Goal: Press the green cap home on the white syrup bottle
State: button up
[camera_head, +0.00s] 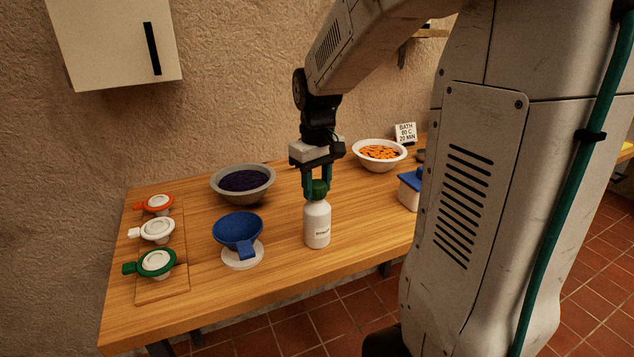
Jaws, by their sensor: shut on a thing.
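The white syrup bottle (317,226) stands upright on the wooden table, right of the blue funnel. The green cap (319,188) is at the top of the bottle neck, between my gripper's fingers. My gripper (318,190) points straight down above the bottle, with its teal fingers shut on the cap's sides. The cap appears to touch the bottle, but I cannot tell how far down it sits. The neck itself is hidden.
A blue funnel (237,230) on a white base stands close left of the bottle. A grey bowl of dark fruit (243,182) and a white bowl of orange slices (380,154) stand behind. Lids with orange, white and green rings (157,263) lie on a board at left. A blue-lidded box (409,190) is right.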

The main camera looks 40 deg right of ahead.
aim_at(317, 183)
jog(key=shift+f, duration=0.25)
jog(key=o, duration=0.9)
jog(key=shift+r, duration=0.15)
notch_tip(317, 183, up, 8)
jog(key=shift+f, duration=0.2)
